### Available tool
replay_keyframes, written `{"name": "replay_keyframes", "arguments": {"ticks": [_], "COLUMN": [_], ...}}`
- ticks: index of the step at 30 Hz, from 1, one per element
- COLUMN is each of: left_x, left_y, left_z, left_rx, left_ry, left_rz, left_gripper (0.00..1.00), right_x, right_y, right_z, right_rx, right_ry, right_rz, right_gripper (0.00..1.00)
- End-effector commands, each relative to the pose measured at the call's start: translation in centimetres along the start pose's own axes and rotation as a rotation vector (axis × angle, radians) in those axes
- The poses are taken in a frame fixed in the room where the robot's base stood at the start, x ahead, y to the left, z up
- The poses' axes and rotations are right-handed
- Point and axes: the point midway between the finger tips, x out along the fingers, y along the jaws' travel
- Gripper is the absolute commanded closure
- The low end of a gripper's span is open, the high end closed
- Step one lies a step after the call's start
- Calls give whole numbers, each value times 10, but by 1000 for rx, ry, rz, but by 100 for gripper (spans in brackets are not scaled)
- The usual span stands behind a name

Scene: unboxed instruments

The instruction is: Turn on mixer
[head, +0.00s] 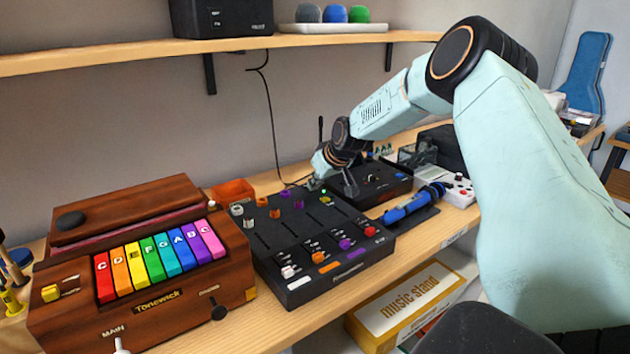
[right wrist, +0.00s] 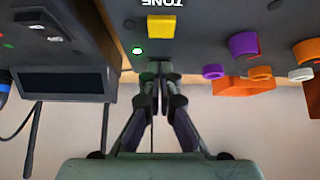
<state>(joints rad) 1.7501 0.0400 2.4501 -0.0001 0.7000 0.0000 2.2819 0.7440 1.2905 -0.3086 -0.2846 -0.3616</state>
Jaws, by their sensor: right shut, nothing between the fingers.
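The mixer (head: 300,240) is a black box with several sliders and coloured knobs on the wooden bench in the head view. My right gripper (head: 318,183) is at the mixer's back right corner, fingers shut and empty. In the right wrist view the mixer's panel (right wrist: 205,50) appears upside down, with a yellow button (right wrist: 161,26) and a lit green light (right wrist: 137,51). My right gripper's fingertips (right wrist: 161,70) are together close to the button and beside the light. I cannot tell whether they touch the panel. My left gripper is not in view.
A wooden toy keyboard (head: 150,260) stands left of the mixer. A black box (head: 370,185) is close behind-right of it, and a blue cylindrical tool (head: 412,204) lies to the right. An orange container (head: 232,192) is at the back. A shelf (head: 120,56) runs above.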

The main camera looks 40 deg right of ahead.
Motion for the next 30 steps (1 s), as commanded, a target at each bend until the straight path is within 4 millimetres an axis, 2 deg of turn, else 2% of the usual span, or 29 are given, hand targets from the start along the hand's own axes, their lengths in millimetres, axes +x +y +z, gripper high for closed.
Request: {"name": "replay_keyframes", "arguments": {"ticks": [12,24,30], "left_x": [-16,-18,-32], "left_y": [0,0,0], "left_z": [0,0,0], "left_rx": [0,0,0], "left_ry": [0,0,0], "left_rz": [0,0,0], "left_gripper": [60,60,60], "right_x": [-13,-14,-25], "right_y": [0,-1,-6], "right_z": [-10,-11,-22], "right_rx": [0,0,-3], "right_ry": [1,1,1], "right_rz": [0,0,-1], "right_gripper": [100,100,100]}}
